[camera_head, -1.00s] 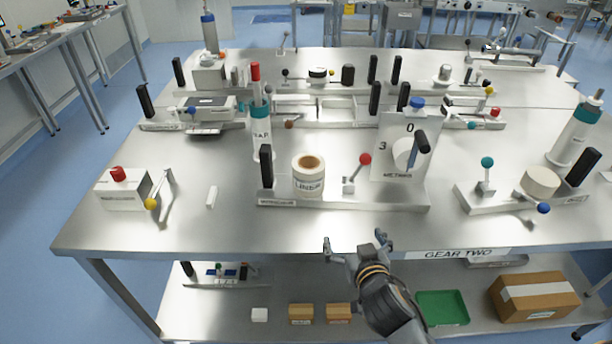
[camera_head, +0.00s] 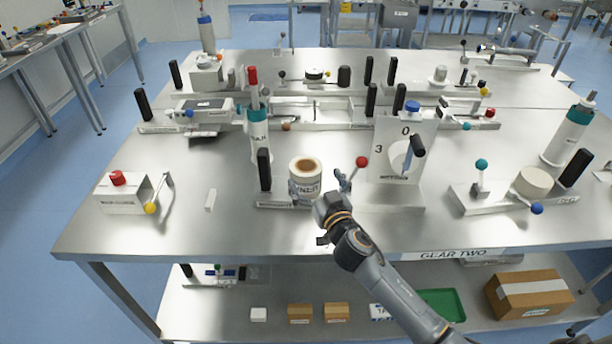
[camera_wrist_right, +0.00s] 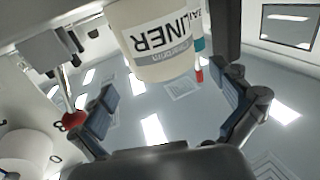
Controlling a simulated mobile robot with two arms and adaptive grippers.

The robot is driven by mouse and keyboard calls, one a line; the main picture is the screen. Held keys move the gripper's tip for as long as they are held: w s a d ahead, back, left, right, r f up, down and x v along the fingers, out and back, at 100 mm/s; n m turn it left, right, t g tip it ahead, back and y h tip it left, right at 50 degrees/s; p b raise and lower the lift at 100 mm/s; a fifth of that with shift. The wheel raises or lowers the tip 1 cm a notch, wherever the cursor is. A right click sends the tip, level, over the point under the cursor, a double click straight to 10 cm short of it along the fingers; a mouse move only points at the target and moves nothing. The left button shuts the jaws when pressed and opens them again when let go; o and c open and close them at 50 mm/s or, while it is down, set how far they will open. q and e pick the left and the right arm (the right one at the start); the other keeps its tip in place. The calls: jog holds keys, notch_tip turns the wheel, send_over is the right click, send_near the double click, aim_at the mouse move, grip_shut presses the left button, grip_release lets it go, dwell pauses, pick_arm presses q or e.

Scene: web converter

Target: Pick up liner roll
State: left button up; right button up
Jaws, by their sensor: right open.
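The liner roll (camera_head: 305,168) is a white cylinder with a brown core, standing upright on a grey fixture base (camera_head: 272,203) on the steel table. Its label shows "LINER" in the wrist view (camera_wrist_right: 155,42), where it fills the upper middle. My right gripper (camera_head: 320,190) is open at the front of the roll; its own wrist partly covers the fingers. My left gripper is out of view.
A red-knobbed lever (camera_head: 361,162) stands close right of the roll, and a dial plate (camera_head: 385,150) beyond it. A black post (camera_head: 264,170) is close on the left.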

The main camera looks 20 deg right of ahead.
aim_at(306, 165)
jog(key=w, duration=0.1)
jog(key=w+p, duration=0.1)
jog(key=w, duration=0.2)
jog(key=shift+a+r, duration=0.15)
jog(key=shift+a, duration=0.15)
jog(key=shift+w, duration=0.65)
jog(key=shift+s, duration=0.1)
jog(key=c, duration=1.2)
jog(key=shift+c, duration=1.4)
jog(key=shift+r, duration=0.15)
